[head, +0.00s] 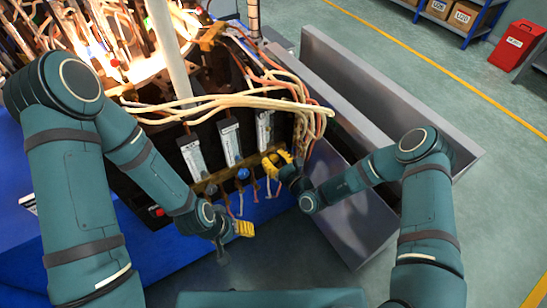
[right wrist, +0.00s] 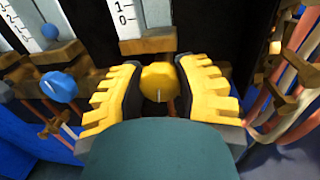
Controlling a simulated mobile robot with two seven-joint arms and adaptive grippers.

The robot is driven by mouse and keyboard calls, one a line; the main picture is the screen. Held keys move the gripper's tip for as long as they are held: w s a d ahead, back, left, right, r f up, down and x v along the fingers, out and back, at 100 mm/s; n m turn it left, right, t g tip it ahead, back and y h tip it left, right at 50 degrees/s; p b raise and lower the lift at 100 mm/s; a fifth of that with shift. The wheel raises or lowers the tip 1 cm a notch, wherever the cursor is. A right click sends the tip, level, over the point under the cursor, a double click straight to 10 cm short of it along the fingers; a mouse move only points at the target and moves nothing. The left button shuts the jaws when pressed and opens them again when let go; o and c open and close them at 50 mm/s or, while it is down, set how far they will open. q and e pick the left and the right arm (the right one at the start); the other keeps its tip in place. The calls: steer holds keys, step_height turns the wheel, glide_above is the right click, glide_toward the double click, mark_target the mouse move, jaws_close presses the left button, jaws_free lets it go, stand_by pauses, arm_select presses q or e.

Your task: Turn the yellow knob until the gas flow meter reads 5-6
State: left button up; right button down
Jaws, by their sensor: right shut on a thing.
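The yellow knob (right wrist: 160,82) sits between the two yellow ridged fingers of my right gripper (right wrist: 160,90) in the right wrist view. The fingers are shut on its sides. In the head view my right gripper (head: 276,162) is at the panel under the rightmost flow meter (head: 264,130). In the right wrist view the lower end of that meter (right wrist: 126,14) shows marks 0 and 1 above a brass block. The rest of its scale is cut off, and I cannot read its level. My left gripper (head: 243,229) hangs in front of the panel, away from the knob; its opening is unclear.
Two more flow meters (head: 229,142) stand left of the rightmost one. A blue knob (head: 242,173) is left of my right gripper. Orange and cream hoses (head: 285,92) hang close at the right. A grey metal trough (head: 355,220) lies right of the machine.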

steer(key=m+p, duration=0.1)
steer(key=m, duration=0.2)
steer(key=c, duration=0.6)
jaws_free()
steer(key=v, duration=1.2)
steer(key=shift+f, duration=0.15)
